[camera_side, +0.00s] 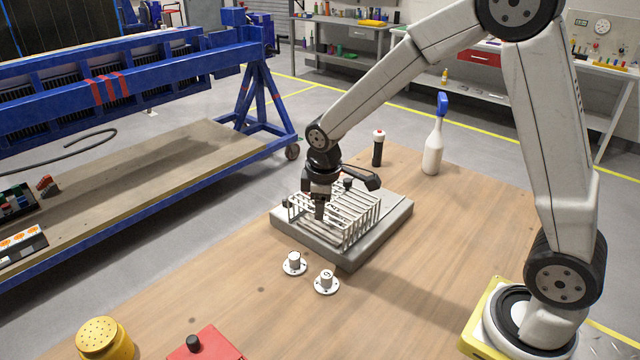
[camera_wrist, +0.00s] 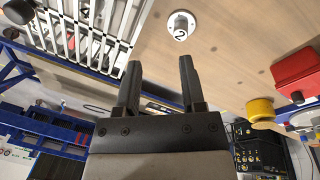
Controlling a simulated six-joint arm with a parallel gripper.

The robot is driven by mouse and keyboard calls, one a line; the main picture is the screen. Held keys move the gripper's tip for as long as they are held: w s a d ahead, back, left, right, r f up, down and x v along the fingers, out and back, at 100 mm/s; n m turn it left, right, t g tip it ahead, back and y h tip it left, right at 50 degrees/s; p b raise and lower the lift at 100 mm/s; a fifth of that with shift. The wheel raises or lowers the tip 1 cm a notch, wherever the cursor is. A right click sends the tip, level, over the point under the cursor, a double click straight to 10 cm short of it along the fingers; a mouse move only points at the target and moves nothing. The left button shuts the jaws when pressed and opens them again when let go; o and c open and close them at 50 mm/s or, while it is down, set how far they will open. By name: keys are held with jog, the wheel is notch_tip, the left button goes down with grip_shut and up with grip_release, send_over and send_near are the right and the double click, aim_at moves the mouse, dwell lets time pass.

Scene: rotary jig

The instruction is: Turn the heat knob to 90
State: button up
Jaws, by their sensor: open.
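Each bears a dark mark too small to read there. One white knob (camera_wrist: 181,25), marked with what looks like a 2, shows at the top of the wrist view. I cannot tell which is the heat knob or its setting. My gripper (camera_side: 320,214) points down over the left part of a wire rack, behind the knobs. In the wrist view its fingers (camera_wrist: 160,66) are apart and empty.
The wire rack (camera_side: 362,222) stands on a grey slab (camera_side: 346,263). A red box (camera_side: 212,345) with a black button and a yellow round-topped object (camera_side: 103,340) are at the front left.

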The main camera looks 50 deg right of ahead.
jog(key=s+a+m, duration=0.1)
jog(key=s+m, duration=0.3)
jog(key=s, duration=0.4)
jog(key=shift+s+t+y, duration=0.15)
jog(key=shift+t+y, duration=0.15)
jog(key=shift+f, duration=0.1)
jog(key=shift+w+d+f+n+g, duration=0.35)
jog(key=shift+w+d+f+n, duration=0.85)
jog(key=shift+w, duration=3.15)
jog(key=shift+w+d+f+n+g, duration=0.1)
jog(key=shift+w+d+n+g, duration=0.45)
jog(key=shift+w+d, duration=2.6)
jog(key=shift+w+d+f+n+g, duration=0.25)
jog(key=shift+w+f+n, duration=0.6)
jog(key=shift+w, duration=4.75)
jog(key=shift+r, duration=0.2)
jog(key=shift+f, duration=3.85)
